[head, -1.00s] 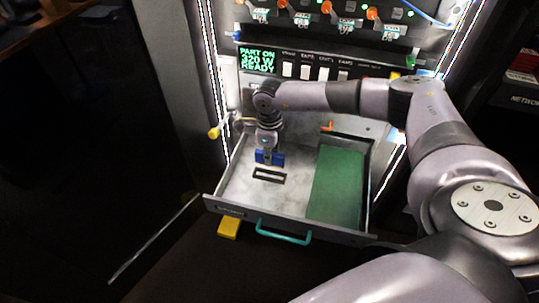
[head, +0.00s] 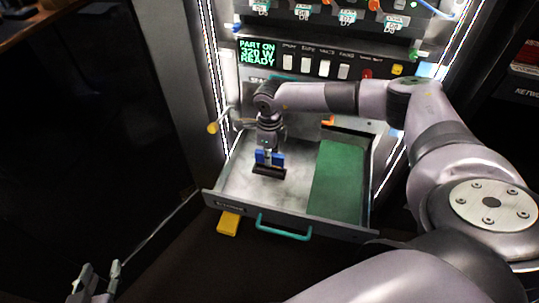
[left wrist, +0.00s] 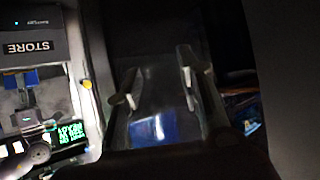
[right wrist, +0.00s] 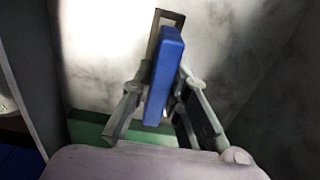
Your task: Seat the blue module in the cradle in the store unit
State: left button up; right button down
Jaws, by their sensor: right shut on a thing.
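The blue module (head: 270,158) is in my right gripper (head: 268,150), over the left part of the open drawer. The right wrist view shows the blue module (right wrist: 165,75) between the two fingers of that gripper (right wrist: 158,100), which is shut on it. The dark, slot-shaped cradle (head: 269,172) lies on the drawer floor right below the module; its frame (right wrist: 167,20) shows past the module's end in the right wrist view. I cannot tell whether the module touches it. My left gripper (head: 97,280) is open and empty at the lower left, away from the drawer.
The drawer has grey walls, a teal handle (head: 284,229) and a green pad (head: 338,182) on the right. A panel with a lit display (head: 257,53) and switches stands behind it. A yellow block (head: 228,222) is under the drawer's front left.

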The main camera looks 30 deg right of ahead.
jog(key=shift+f+b, duration=0.35)
jog(key=shift+f, duration=0.3)
pick_arm(q)
jog(key=w+d+r+t+h, duration=0.1)
jog(key=w+r+t, duration=0.2)
jog(key=r, duration=0.2)
jog(key=shift+w+d+r+t+b, duration=0.15)
jog(key=shift+d+r+t+b, duration=0.15)
pick_arm(e)
jog(key=shift+f, duration=0.55)
pick_arm(q)
jog(key=shift+s+a+f+g+p, duration=0.15)
jog(key=shift+s+f+g, duration=0.15)
jog(key=shift+f, duration=0.3)
jog(key=shift+s+a+f+g+p, duration=0.1)
jog(key=shift+s+f+g+p, duration=0.1)
jog(key=shift+f+g, duration=0.3)
dwell(0.9)
jog(key=shift+s+f, duration=0.15)
jog(key=shift+f, duration=0.15)
jog(key=shift+r, duration=0.2)
dwell(0.3)
pick_arm(e)
jog(key=shift+f, duration=0.1)
pick_arm(q)
jog(key=shift+w+r+t, duration=0.3)
jog(key=shift+w+r, duration=0.05)
jog(key=shift+r, duration=0.05)
